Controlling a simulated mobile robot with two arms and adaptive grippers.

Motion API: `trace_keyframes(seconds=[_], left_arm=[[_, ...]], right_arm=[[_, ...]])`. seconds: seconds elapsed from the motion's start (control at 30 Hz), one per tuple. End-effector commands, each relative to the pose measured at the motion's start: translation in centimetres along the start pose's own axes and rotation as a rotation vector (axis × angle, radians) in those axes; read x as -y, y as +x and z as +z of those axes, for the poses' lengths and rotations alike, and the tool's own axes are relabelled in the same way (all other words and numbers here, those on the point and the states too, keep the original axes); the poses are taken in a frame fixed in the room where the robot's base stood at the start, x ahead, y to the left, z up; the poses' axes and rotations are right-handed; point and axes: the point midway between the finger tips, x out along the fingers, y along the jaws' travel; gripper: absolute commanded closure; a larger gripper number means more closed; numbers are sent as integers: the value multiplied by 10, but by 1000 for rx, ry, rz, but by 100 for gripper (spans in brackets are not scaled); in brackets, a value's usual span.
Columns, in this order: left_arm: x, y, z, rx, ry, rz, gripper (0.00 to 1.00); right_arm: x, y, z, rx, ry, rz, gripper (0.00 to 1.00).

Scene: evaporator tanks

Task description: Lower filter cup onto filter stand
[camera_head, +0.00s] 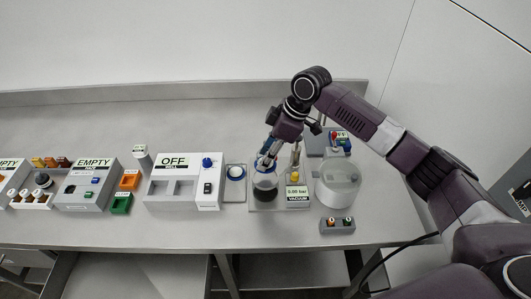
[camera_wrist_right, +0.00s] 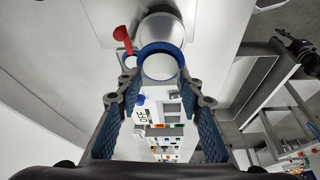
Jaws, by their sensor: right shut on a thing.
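My right gripper (camera_head: 266,158) reaches down from the upper right over the vacuum station. It is shut on the filter cup (camera_head: 262,164), whose blue rim shows by the fingers just above a clear vessel with a dark bottom (camera_head: 265,188). I cannot tell whether the cup touches the vessel. In the right wrist view the cup is a pale round body with a blue ring (camera_wrist_right: 160,66), beyond the blue-padded fingers (camera_wrist_right: 160,100). My left gripper is out of view.
A vacuum box reading 0.00 bar (camera_head: 297,197) and a clear cylinder (camera_head: 339,184) stand right of the vessel. A white box marked OFF (camera_head: 182,186) is to the left. A small button box (camera_head: 337,225) sits near the front edge.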

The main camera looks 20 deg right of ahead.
Motion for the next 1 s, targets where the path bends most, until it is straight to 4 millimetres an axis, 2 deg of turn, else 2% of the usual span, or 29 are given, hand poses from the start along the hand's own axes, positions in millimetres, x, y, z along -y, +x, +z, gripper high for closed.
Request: trace_keyframes(seconds=[0.6, 1.0], left_arm=[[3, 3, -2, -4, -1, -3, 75], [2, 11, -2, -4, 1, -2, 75]], right_arm=[[0, 28, 12, 0, 1, -1, 90], [0, 48, 20, 0, 1, 0, 90]])
